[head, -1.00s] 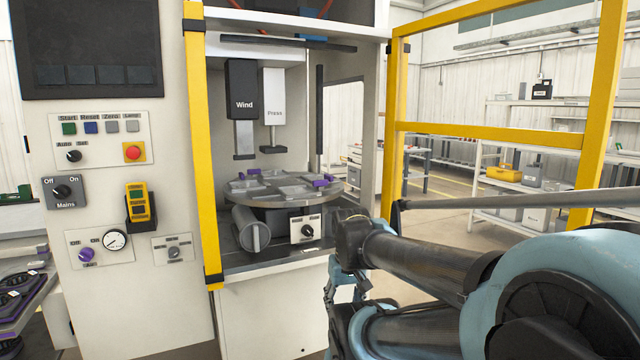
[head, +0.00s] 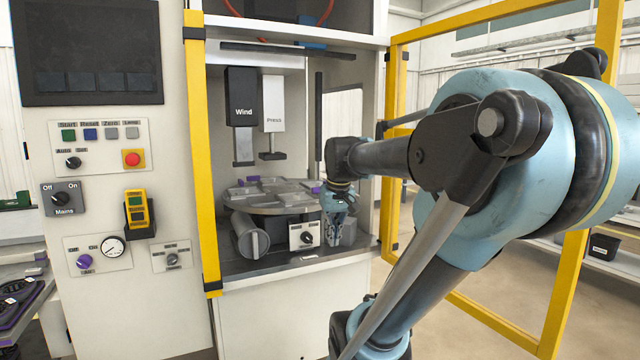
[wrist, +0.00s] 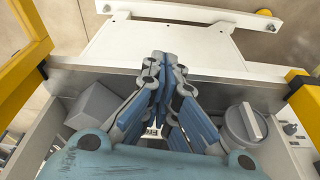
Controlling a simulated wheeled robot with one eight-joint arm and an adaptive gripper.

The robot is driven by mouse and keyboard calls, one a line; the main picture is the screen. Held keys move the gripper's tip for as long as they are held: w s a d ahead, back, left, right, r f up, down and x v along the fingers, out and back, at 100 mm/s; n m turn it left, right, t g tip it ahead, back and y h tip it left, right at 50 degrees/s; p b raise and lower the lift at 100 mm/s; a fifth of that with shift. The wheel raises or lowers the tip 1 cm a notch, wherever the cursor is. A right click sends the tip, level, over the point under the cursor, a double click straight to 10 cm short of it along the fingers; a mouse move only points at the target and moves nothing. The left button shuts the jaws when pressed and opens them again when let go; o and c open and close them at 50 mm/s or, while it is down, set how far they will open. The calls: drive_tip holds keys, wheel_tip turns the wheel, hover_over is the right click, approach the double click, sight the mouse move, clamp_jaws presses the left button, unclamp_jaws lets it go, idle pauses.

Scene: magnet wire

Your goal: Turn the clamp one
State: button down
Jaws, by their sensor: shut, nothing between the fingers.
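A small white control box with a black knob (head: 306,237) stands on the machine deck below the front of the round turntable (head: 270,208). Its label is too small to read, so I cannot tell whether it is the clamp switch. My gripper (head: 335,240) points down just right of this box, shut and empty. I cannot tell whether it touches the box. In the wrist view its blue fingers (wrist: 164,62) hide much of the deck centre. A grey cylinder with a flat upright handle (head: 254,243) lies left of the box; it also shows in the wrist view (wrist: 243,122).
Yellow posts (head: 200,150) frame the opening, with an open yellow door frame (head: 395,150) at right. Wind (head: 241,105) and Press (head: 273,105) units hang above the turntable. A panel with a purple knob (head: 85,262) and gauge (head: 112,247) is at left.

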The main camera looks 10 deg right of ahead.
drive_tip(key=w+r+n, duration=0.1)
drive_tip(key=w+r, duration=0.9)
drive_tip(key=w, duration=0.4)
drive_tip(key=w+r+n, duration=0.1)
drive_tip(key=w+r, duration=0.8)
drive_tip(key=w, duration=0.5)
drive_tip(key=shift+t+y, duration=0.3)
drive_tip(key=shift+t, duration=0.1)
drive_tip(key=x, duration=0.9)
drive_tip(key=shift+s+d+f, duration=0.15)
drive_tip(key=shift+s+d, duration=0.05)
drive_tip(key=shift+d, duration=0.1)
drive_tip(key=shift+s+d, duration=0.25)
drive_tip(key=shift+s, duration=0.8)
drive_tip(key=shift+s+d, duration=0.25)
drive_tip(key=shift+s, duration=0.65)
drive_tip(key=shift+d, duration=0.25)
